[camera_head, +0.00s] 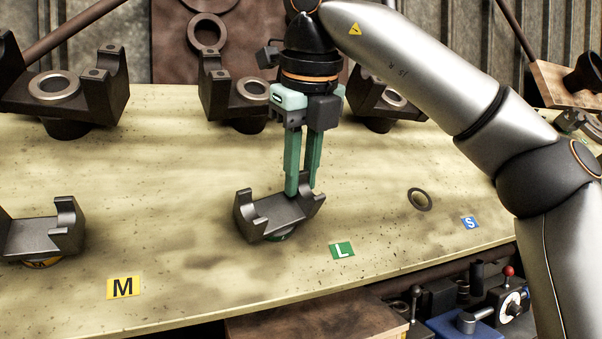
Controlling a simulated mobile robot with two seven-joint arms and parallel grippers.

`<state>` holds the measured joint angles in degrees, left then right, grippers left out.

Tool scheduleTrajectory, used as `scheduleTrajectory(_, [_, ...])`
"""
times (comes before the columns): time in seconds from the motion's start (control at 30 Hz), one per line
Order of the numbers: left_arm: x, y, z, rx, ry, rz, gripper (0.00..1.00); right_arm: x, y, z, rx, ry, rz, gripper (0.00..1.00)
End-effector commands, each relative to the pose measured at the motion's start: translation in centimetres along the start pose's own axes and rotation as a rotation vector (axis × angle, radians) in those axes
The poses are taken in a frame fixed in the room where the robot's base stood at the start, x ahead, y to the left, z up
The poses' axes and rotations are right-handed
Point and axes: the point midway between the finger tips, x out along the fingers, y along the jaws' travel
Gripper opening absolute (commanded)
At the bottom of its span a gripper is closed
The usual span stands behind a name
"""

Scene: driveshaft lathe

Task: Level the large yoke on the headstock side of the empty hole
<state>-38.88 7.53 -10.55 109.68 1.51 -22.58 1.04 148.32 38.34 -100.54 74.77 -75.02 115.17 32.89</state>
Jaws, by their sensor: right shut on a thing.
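The large yoke (277,216) is a dark metal U-shaped part on the bench, behind the green L label (342,251). It looks tilted, with its left end lower and its right end higher. A bit of green (283,237) shows under it. My right gripper (303,190) comes down from above, its green fingers shut on the yoke near its right upright. The exact contact is partly hidden by the fingers. The empty hole (419,199) is a dark-rimmed ring in the bench top, right of the yoke. My left gripper is out of view.
Another yoke (42,234) stands at left behind the yellow M label (123,287). Larger yokes (65,90) line the back edge. A blue S label (470,223) lies near the hole. Levers and a dial (511,304) are below the front edge. The bench (190,190) is clear between yokes.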

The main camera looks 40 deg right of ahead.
Motion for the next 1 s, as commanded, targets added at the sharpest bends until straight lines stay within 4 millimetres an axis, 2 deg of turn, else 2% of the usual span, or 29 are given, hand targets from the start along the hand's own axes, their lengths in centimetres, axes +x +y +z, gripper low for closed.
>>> scheduleTrajectory(0.63, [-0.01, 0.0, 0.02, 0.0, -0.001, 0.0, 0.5, -0.5, -0.02, -0.02, 0.007, -0.008, 0.004, 0.0])
scheduleTrajectory(1.0, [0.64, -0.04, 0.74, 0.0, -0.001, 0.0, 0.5, -0.5, 0.07, 0.0, 0.239, -0.011, 0.099, 0.0])
